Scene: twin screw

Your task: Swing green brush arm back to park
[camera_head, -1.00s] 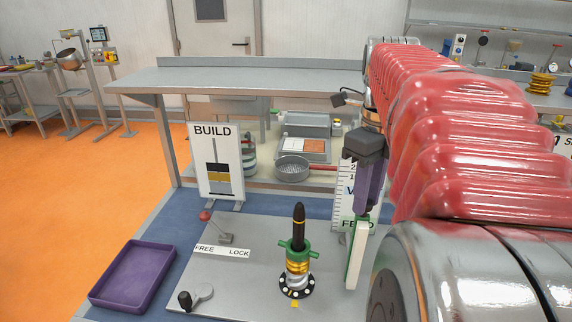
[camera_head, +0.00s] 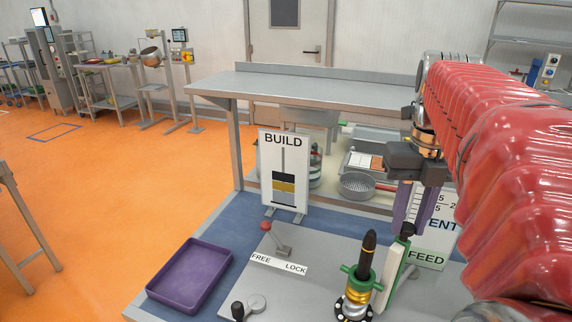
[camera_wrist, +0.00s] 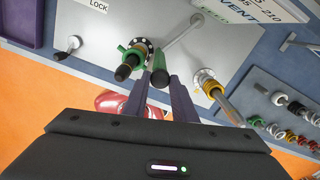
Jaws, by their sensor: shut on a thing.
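The green brush arm shows in the head view as a white-and-green upright bar (camera_head: 394,272) with a dark knob near its top, just right of the spindle. In the wrist view its dark-topped green handle (camera_wrist: 160,77) sits between my purple fingers, and a grey link runs up-right from it. My gripper (camera_head: 408,222) is shut on this handle; it also shows in the wrist view (camera_wrist: 160,82). The spindle (camera_head: 368,245), with black, gold and green parts on a dark flange, stands beside the arm, close to it. The spindle also shows in the wrist view (camera_wrist: 128,66).
A second, golden spindle (camera_wrist: 216,92) stands right in the wrist view, with several loose rings beyond. A red-knobbed lever (camera_head: 274,238), a crank (camera_head: 250,306), a purple tray (camera_head: 190,276) and the BUILD sign (camera_head: 284,165) stand left of the spindle.

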